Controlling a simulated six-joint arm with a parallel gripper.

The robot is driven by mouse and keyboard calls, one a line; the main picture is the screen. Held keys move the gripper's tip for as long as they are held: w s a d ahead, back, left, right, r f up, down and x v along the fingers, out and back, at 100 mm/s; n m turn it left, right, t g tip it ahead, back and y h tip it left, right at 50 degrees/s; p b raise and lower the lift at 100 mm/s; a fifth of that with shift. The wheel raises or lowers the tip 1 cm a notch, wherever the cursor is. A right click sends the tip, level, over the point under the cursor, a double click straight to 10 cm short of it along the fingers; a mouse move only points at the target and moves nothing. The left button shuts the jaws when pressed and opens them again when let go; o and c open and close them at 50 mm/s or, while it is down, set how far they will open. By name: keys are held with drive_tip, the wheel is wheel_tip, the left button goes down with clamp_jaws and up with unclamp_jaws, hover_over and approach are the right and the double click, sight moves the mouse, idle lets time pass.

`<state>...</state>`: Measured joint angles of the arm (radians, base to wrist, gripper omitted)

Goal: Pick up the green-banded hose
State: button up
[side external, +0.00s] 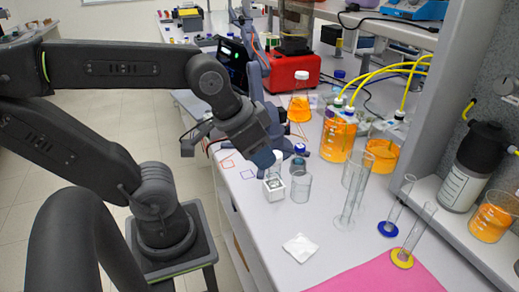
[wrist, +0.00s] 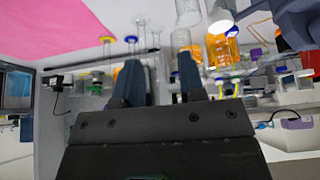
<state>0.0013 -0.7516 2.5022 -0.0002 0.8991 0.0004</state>
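I cannot make out a hose with a clear green band in either view. Yellow hoses (side external: 385,70) run into the orange-filled bottles at the back of the bench in the side external view. A small green patch (wrist: 96,89) shows left of my fingers in the wrist view, too small to identify. My gripper (wrist: 158,68) has its two dark blue fingers apart, with nothing held between them. In the side external view my gripper (side external: 264,158) is tilted downward above the left part of the bench, near small glassware and away from the yellow hoses.
A clear beaker (side external: 301,187), tall glass cylinders (side external: 351,190) and a white weighing paper (side external: 300,247) stand or lie on the bench. A pink mat (side external: 385,279) lies at the front. A red device (side external: 292,70) and orange-filled bottles (side external: 338,136) are behind. A shelf upright is at right.

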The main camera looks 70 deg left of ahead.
drive_tip(key=o, duration=0.4)
